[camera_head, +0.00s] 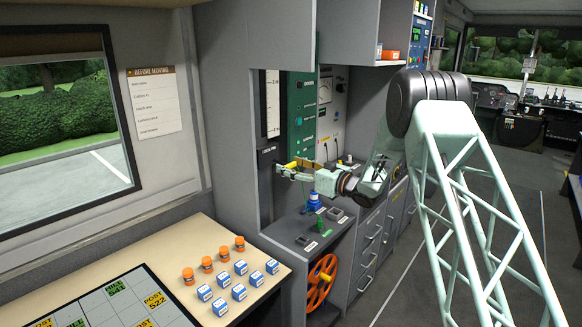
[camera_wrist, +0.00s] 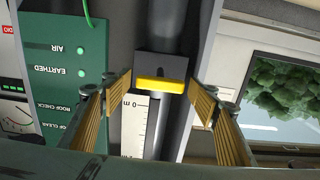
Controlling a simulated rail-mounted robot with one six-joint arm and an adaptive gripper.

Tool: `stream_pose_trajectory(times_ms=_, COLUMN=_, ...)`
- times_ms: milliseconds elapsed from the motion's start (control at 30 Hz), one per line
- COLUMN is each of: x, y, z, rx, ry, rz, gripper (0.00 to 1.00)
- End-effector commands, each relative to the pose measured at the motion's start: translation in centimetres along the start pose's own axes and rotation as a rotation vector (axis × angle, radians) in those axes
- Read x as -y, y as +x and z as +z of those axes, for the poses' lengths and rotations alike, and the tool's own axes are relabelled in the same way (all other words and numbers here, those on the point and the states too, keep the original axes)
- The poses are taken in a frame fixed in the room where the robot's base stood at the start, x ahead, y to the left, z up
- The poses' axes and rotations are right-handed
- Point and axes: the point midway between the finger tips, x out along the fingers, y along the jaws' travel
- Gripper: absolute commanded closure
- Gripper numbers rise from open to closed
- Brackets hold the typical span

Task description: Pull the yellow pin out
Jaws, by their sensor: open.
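The yellow pin (camera_wrist: 160,86) shows in the wrist view as a yellow bar across a dark block (camera_wrist: 161,66) on a vertical grey pole. My gripper (camera_wrist: 163,108) is open, with one ribbed tan finger on each side of the pin and clear gaps between. In the head view my gripper (camera_head: 283,170) reaches left to the dark column beside the green panel. A small yellow part of the pin (camera_head: 291,165) shows there by the fingertips. How deep the pin sits in the block is hidden.
A green panel (camera_head: 302,115) with lights stands close beside the pole. A white scale strip (camera_wrist: 133,125) runs along it. Below are a counter with a blue knob (camera_head: 314,199) and an orange wheel (camera_head: 320,282). A table (camera_head: 262,293) with orange and blue pieces stands at lower left.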

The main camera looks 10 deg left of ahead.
Motion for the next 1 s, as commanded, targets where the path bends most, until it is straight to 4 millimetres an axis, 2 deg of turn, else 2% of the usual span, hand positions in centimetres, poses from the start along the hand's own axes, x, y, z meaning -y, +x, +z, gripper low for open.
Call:
stream_pose_trajectory(times_ms=267, x=-0.1, y=-0.2, z=-0.1, rx=-0.001, ry=-0.001, rz=0.001, gripper=0.45)
stream_pose_trajectory(times_ms=467, x=-0.2, y=-1.4, z=-0.2, rx=-0.001, ry=-0.001, rz=0.002, gripper=0.45)
stream_pose_trajectory(times_ms=667, x=-0.1, y=-3.6, z=-0.2, rx=-0.001, ry=0.000, rz=0.002, gripper=0.45)
stream_pose_trajectory(times_ms=1000, x=-0.1, y=-8.7, z=-0.1, rx=0.000, ry=0.000, rz=0.003, gripper=0.45)
